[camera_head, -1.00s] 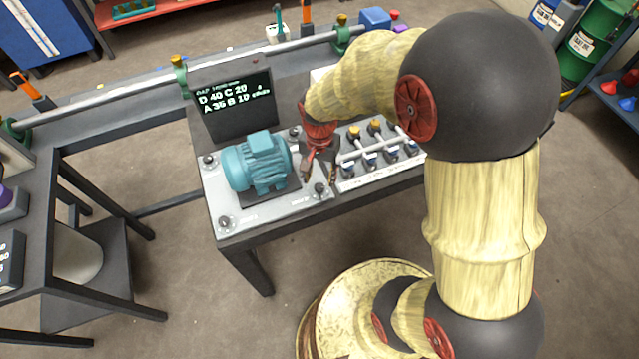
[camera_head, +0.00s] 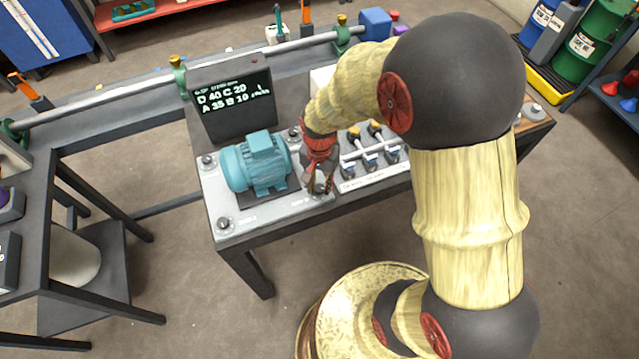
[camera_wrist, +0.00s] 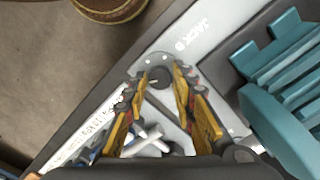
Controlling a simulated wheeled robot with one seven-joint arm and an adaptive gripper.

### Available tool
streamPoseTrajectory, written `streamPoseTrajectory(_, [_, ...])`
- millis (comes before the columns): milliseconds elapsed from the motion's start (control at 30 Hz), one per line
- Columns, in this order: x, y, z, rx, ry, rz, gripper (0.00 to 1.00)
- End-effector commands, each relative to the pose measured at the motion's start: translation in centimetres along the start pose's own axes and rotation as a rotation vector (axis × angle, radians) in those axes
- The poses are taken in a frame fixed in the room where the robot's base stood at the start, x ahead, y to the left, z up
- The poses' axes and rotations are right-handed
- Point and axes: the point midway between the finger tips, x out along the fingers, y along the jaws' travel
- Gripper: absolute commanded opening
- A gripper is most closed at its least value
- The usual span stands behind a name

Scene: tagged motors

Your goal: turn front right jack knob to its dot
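The front right jack knob (camera_wrist: 161,78) is a dark round knob on a grey disc, beside lettering that starts "JACK" in the wrist view. My gripper (camera_wrist: 162,74) has one yellow-and-dark finger on each side of it, with narrow gaps showing, so it looks open around the knob. In the head view my gripper (camera_head: 319,186) is at the front right corner of the motor plate (camera_head: 268,218) and mostly hides the knob. The teal motor (camera_head: 256,164) stands on the plate. I cannot make out the knob's dot or pointer clearly.
Other jack knobs stand at the back left (camera_head: 208,161), front left (camera_head: 224,224) and back right (camera_head: 294,132) of the plate. A dark display (camera_head: 232,101) with lettered numbers stands behind. A white-piped valve panel (camera_head: 362,170) lies close to the right of my gripper.

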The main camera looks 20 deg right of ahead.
Motion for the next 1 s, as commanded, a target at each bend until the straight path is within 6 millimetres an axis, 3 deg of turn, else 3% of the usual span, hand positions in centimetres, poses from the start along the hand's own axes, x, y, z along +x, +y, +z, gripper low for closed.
streamPoseTrajectory(400, [0.00, -0.01, 0.00, 0.000, 0.000, 0.000, 0.01])
streamPoseTrajectory(767, [-0.07, -0.01, 0.01, -0.042, 0.000, 0.000, 0.00])
streamPoseTrajectory(1000, [-0.15, 0.00, 0.02, -0.184, -0.001, 0.000, 0.00])
